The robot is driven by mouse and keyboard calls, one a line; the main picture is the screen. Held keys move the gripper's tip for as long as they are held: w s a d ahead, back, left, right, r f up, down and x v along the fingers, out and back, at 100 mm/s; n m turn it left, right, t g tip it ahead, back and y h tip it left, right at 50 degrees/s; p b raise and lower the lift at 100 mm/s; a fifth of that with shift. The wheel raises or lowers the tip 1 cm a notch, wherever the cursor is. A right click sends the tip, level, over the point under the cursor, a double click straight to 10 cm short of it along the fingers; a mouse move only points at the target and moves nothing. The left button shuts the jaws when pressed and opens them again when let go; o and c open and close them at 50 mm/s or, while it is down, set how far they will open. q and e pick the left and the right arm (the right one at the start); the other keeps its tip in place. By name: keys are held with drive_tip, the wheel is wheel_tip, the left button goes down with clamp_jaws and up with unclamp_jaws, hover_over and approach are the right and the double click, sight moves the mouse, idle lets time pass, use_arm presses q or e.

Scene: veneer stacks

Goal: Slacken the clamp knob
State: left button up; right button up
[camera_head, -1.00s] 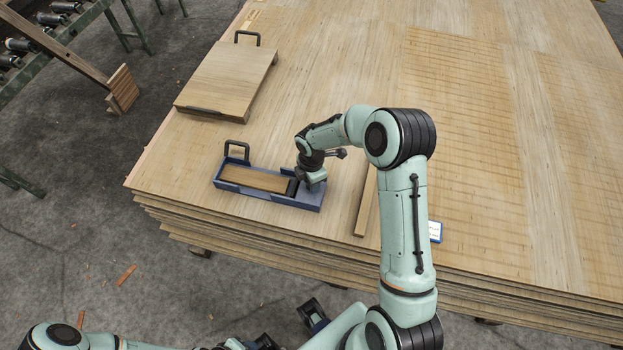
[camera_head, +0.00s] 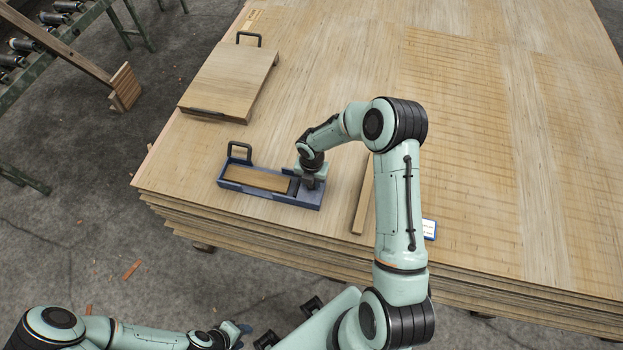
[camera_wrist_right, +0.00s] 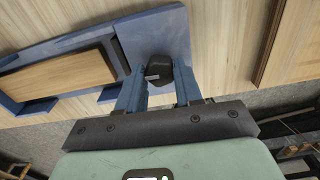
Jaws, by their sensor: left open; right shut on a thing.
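The blue clamp fixture (camera_head: 232,186) lies near the front left edge of the veneer stack, with a wooden block (camera_head: 255,178) in it. My right gripper (camera_head: 312,184) points down over the fixture's right end. In the right wrist view, the black clamp knob (camera_wrist_right: 158,68) sits between the two blue fingers of my right gripper (camera_wrist_right: 157,84), which is shut on it. In the head view the wrist hides most of the knob. My left gripper (camera_head: 243,329) is open and empty, low in the picture, in front of the stack and away from the fixture.
A wooden board with black handles (camera_head: 230,78) lies behind the fixture. A narrow wooden strip (camera_head: 362,205) lies to its right, and a blue-edged card (camera_head: 429,229) is near the front edge. The stack's right side is clear. A roller conveyor (camera_head: 60,50) stands at the far left.

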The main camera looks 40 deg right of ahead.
use_arm(q)
drive_tip(key=shift+w+r, duration=0.2)
use_arm(e)
drive_tip(key=shift+n, duration=0.4)
drive_tip(key=o, duration=1)
drive_tip(key=shift+o, duration=0.2)
drive_tip(key=shift+r, duration=0.15)
use_arm(q)
drive_tip(key=shift+w+r+p, duration=0.7)
drive_tip(key=shift+r+p, duration=0.1)
drive_tip(key=shift+r, duration=0.1)
use_arm(e)
wheel_tip(320, 180, up, 13)
drive_tip(key=shift+a, duration=0.1)
